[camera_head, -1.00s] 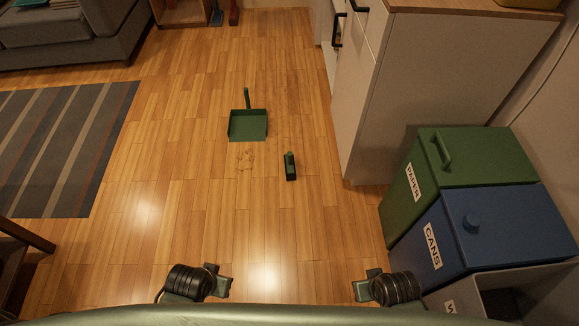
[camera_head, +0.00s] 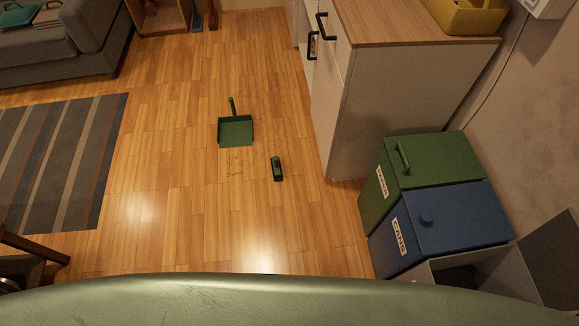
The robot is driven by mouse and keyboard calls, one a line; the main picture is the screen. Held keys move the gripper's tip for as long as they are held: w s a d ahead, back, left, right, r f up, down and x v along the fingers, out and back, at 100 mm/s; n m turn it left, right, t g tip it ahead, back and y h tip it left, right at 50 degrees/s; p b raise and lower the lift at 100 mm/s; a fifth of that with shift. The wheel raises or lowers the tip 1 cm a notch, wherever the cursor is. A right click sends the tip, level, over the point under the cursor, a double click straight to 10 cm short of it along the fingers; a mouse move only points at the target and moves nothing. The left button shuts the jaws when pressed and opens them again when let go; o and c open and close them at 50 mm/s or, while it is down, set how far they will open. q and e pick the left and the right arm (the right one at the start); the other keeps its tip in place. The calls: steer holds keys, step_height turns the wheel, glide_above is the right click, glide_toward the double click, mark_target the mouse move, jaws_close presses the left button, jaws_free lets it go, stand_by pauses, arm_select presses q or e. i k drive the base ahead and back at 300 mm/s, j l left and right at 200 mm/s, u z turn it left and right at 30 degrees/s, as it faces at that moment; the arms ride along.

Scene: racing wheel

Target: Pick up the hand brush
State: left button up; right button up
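The hand brush (camera_head: 277,168) lies on the wooden floor near the middle of the head view. It is small, with a green top and dark edges. A green dustpan (camera_head: 236,131) lies beyond it to the left, its handle pointing away. Neither of my grippers shows in the head view now. Nothing touches the brush.
A white cabinet (camera_head: 375,112) stands to the right. In front of it are a green paper bin (camera_head: 440,150), a blue cans bin (camera_head: 455,215) and an open grey bin. A striped rug (camera_head: 60,160) lies left. The floor around the brush is clear.

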mark_target(276, 165)
steer(key=i+j+z, duration=0.15)
steer(key=z, duration=0.35)
steer(key=i+j+z, duration=0.1)
steer(key=j+z, duration=0.15)
steer(key=z, duration=0.25)
steer(key=i+j+z, duration=0.1)
steer(key=j+z, duration=0.15)
steer(key=z, duration=0.2)
